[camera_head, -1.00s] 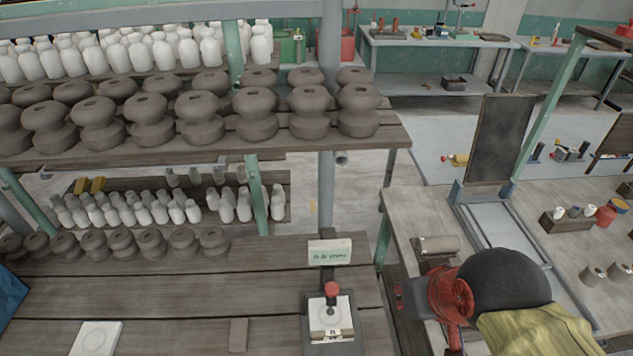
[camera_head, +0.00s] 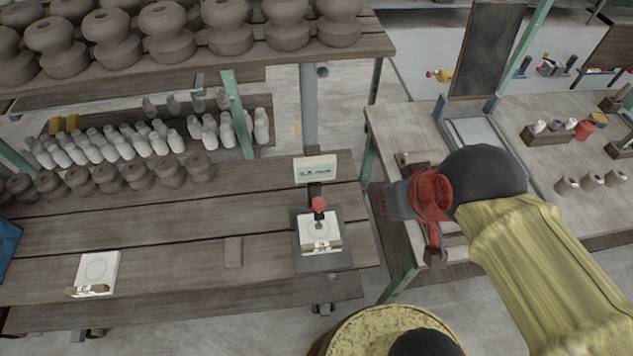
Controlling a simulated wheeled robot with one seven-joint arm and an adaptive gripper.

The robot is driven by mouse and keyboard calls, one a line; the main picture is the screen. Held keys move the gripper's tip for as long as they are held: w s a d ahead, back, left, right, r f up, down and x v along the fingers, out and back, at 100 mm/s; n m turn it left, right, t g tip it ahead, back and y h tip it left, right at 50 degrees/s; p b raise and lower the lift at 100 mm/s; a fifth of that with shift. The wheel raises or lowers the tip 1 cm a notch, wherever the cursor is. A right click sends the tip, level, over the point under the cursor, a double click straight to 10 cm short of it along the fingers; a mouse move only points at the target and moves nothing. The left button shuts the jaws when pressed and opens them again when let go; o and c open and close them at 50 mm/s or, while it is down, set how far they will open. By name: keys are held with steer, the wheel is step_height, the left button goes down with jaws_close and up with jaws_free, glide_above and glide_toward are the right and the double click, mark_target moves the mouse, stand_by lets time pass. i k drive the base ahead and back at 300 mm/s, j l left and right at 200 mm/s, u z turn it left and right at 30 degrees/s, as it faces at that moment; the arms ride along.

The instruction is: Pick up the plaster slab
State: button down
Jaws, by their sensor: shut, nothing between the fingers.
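A white square plaster slab (camera_head: 97,272) with a faint circle lies at the left of the wooden table, with a small label at its front edge. A second white slab (camera_head: 320,231) with a similar label sits on the dark stand of a red-knobbed gauge (camera_head: 319,206). I cannot tell from the picture which slab is meant. My gripper (camera_head: 384,202) is at the end of my arm, right of the gauge and apart from both slabs. It looks shut and empty; its fingertips are small and partly unclear.
A small grey-brown block (camera_head: 233,252) lies between the slabs. A sign (camera_head: 315,169) stands behind the gauge. A shelf of dark clay forms (camera_head: 170,45) overhangs the back. White bottles (camera_head: 105,143) stand below. A workbench (camera_head: 400,125) is at right. The table's front middle is mostly clear.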

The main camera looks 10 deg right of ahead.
mark_target(314, 241)
steer(key=j, duration=0.45)
steer(key=k+j+z, duration=0.1)
steer(key=j, duration=0.35)
steer(key=k+j, duration=0.1)
steer(key=j, duration=0.4)
steer(key=k+j, duration=0.1)
steer(key=j, duration=0.35)
steer(key=j+z, duration=0.1)
steer(key=j, duration=0.35)
steer(key=k, duration=0.05)
